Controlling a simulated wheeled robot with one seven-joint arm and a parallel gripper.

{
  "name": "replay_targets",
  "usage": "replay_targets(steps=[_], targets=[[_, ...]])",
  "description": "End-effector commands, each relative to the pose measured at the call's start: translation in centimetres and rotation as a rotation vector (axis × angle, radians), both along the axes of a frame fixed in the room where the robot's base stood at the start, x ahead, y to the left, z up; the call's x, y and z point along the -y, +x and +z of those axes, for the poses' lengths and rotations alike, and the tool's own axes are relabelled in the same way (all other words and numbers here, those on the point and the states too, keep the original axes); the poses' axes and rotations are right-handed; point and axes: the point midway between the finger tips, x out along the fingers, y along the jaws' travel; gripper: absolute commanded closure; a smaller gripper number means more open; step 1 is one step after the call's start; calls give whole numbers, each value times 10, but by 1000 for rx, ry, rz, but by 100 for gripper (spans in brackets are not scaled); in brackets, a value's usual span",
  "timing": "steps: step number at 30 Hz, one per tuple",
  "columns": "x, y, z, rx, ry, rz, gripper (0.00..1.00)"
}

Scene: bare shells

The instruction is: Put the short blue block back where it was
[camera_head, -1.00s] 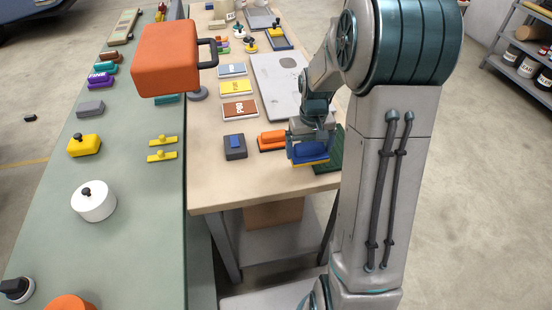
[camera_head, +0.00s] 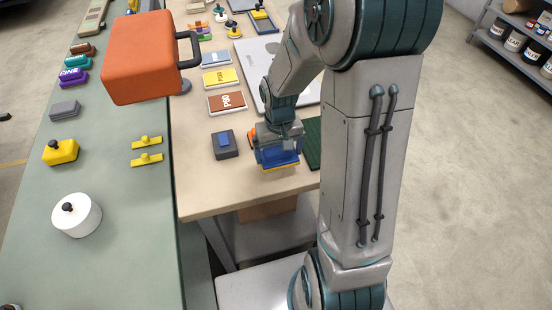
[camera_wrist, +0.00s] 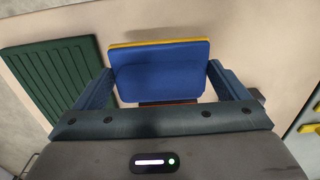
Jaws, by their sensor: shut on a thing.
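My gripper (camera_head: 278,156) is shut on a blue block (camera_head: 281,159) with a yellow layer along its underside, over the near part of the beige table. In the wrist view the blue block (camera_wrist: 160,70) sits between the two fingers, its broad blue face showing and a yellow strip at its far edge. I cannot tell whether it touches the table. An orange block (camera_head: 251,138) is mostly hidden behind my gripper. A dark grey block with a small blue top (camera_head: 225,146) stands just left of my gripper.
A dark green ribbed mat (camera_head: 314,143) lies right of my gripper; it also shows in the wrist view (camera_wrist: 50,75). Labelled cards, the nearest a brown one (camera_head: 227,104), lie farther back. The front-left table top (camera_head: 205,190) is clear. A large orange case (camera_head: 143,60) stands left.

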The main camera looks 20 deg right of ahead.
Motion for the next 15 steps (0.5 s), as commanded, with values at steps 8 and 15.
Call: replay_targets(steps=[8, 15], targets=[[-6, 0, -23, -4, 0, -1, 31], [-6, 1, -44, 0, 0, -2, 31]])
